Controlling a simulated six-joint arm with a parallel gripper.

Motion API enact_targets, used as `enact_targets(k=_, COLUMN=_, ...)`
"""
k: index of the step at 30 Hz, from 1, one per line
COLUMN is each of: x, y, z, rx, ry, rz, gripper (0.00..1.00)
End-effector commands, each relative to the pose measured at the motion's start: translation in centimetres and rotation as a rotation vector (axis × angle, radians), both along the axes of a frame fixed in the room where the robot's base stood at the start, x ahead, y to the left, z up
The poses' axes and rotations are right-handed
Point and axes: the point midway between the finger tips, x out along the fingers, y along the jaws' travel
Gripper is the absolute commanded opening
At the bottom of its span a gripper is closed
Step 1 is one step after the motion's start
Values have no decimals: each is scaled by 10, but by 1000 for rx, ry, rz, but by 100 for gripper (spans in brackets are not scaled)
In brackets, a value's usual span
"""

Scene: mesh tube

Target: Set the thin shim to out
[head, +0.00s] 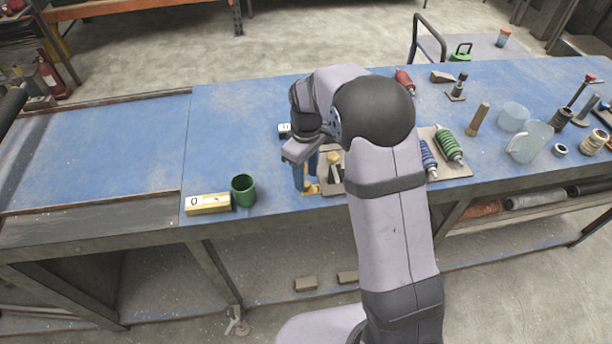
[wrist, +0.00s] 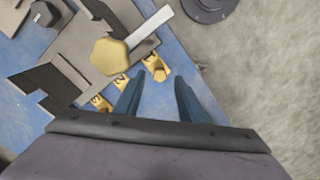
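A tan fixture (wrist: 95,45) with dark raised plates and a yellow hexagonal knob (wrist: 109,57) with a pale bar fills the upper left of the wrist view. Three yellow tabs stick out along its edge: a near-left tab (wrist: 99,104), a middle tab (wrist: 122,83) and a far-right tab (wrist: 155,67). Small dark marks on them are too blurred to read surely, so I cannot tell which is the thin shim. My gripper (wrist: 158,82) is open, its blue fingers apart beside the far-right tab, with nothing seen between them. In the head view, my arm partly hides the fixture (head: 337,187).
A yellow block marked with a 0 (head: 207,204) and a green cup (head: 243,190) stand left of my gripper near the front edge. A tan board (head: 458,168) with blue and green spring-like parts lies right of my arm. The blue bench's left part is clear.

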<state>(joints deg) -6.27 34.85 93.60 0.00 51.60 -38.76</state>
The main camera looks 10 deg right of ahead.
Motion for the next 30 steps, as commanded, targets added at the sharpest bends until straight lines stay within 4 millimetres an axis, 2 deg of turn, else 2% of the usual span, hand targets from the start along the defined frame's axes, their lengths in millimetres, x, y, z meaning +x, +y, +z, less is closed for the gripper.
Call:
enact_targets(k=7, x=0, y=0, z=-19, rx=-1, ry=1, rz=0, gripper=37)
enact_targets(k=16, x=0, y=0, z=-22, rx=0, ry=0, rz=0, gripper=37)
enact_targets(k=17, x=0, y=0, z=-22, rx=0, ry=0, rz=0, gripper=34)
enact_targets(k=21, x=0, y=0, z=-22, rx=0, ry=0, rz=-1, gripper=1)
enact_targets(k=26, x=0, y=1, z=-22, rx=0, ry=0, rz=0, gripper=0)
enact_targets(k=30, x=1, y=19, z=-21, rx=1, ry=-2, rz=4, gripper=0)
